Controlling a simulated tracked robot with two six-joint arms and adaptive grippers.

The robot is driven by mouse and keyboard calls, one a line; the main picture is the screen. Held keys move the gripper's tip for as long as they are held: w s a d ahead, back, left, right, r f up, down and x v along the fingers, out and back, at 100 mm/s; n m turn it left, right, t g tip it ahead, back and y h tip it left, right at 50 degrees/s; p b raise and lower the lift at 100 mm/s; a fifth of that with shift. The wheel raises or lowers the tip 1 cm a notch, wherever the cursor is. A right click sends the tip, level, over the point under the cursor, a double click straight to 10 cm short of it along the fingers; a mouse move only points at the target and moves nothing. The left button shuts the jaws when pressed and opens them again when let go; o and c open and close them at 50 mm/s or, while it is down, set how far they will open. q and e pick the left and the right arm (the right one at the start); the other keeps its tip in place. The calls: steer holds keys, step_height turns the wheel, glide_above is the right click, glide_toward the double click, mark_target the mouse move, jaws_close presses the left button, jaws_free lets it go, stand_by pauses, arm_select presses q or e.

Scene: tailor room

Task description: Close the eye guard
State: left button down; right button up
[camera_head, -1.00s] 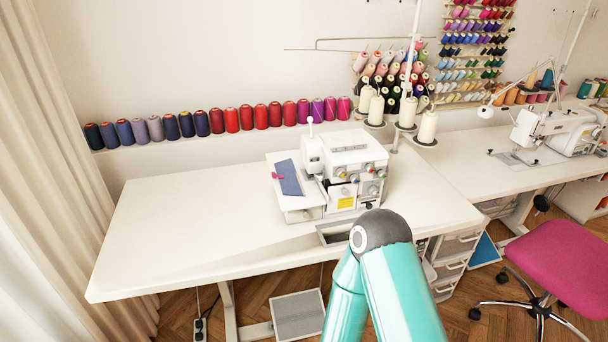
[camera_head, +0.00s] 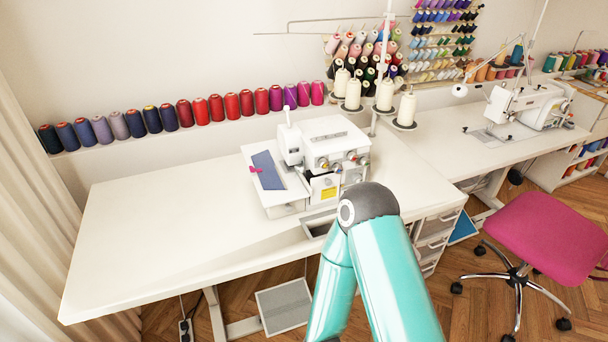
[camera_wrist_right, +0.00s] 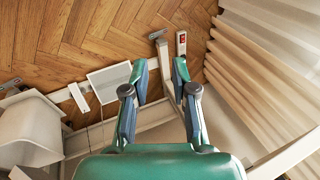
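A white overlock sewing machine (camera_head: 322,146) stands on the white table, right of the table's middle, in the head view. A blue cloth piece (camera_head: 268,170) and a small pink part lie on its left side plate. The eye guard is too small to make out. My right gripper (camera_wrist_right: 157,84) shows in the right wrist view with its two fingers apart and nothing between them. It points down toward the floor, away from the machine. In the head view my teal arm is in front of the table, its gripper out of frame. My left gripper is not in view.
The white table (camera_head: 160,225) is clear left of the machine. Thread cones (camera_head: 405,110) stand behind it at right. A pink chair (camera_head: 550,235) stands at right. A pedal (camera_head: 284,305) lies on the floor, and a curtain (camera_head: 30,230) hangs at left.

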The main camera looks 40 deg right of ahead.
steer(key=w+d+r+m+t+h, duration=0.2)
steer(key=w+d+r+m+t, duration=0.35)
steer(key=w, duration=0.35)
steer(key=m+t+h, duration=0.8)
steer(key=m+t, duration=0.1)
steer(key=m, duration=0.4)
glide_toward(303, 171)
steer(key=p+x, duration=0.5)
steer(key=x, duration=0.2)
steer(key=shift+d, duration=0.1)
steer(key=shift+p+x, duration=0.35)
steer(key=shift+x, duration=0.45)
steer(key=shift+f, duration=0.1)
jaws_close()
